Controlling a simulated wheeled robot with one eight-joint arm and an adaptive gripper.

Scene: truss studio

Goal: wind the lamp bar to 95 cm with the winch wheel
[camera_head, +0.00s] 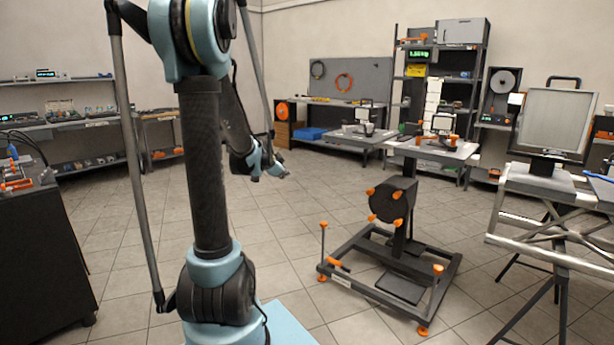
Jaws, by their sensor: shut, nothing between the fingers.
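A black round wheel-like drum (380,205) with several orange knobs around its rim is on an upright post in the middle right. The post stands on a dark floor frame (352,283) with orange feet; this looks like the winch wheel. I cannot make out which part is the lamp bar, nor read its height. My gripper (270,175) is small and partly hidden behind my arm, left of the wheel and well apart from it. It is shut and empty, in the air.
A folding stand (530,185) with a flat panel (556,122) is at the right. A black cabinet (48,245) is at the left. Shelves line the walls. Tiled floor (285,225) is clear between my arm and the frame.

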